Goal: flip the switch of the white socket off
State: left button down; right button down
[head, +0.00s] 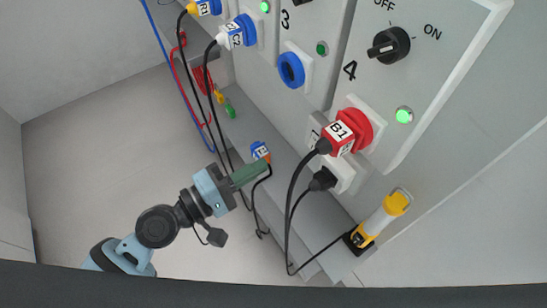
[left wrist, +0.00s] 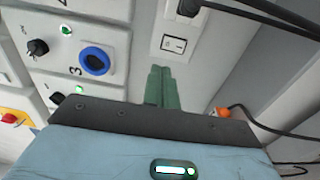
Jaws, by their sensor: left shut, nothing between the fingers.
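I cannot tell which way the switch is set. In the head view the socket (head: 346,178) sits under the red B1 connector, with a black plug (head: 323,179) in it; its switch is hidden or too small there. My left gripper (head: 267,161) is shut and empty, its green fingers pointing toward the panel. In the left wrist view its fingertips (left wrist: 160,68) appear just below the switch; contact is unclear. My right gripper is not in view.
The red B1 connector (head: 340,137) with its black cable is above the socket. A blue and orange connector (head: 260,151) is by my left fingertips. Cables hang along the ledge.

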pick_arm(q)
jog(key=shift+v, duration=1.1)
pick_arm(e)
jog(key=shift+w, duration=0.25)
pick_arm(q)
jog(key=shift+r, duration=0.15)
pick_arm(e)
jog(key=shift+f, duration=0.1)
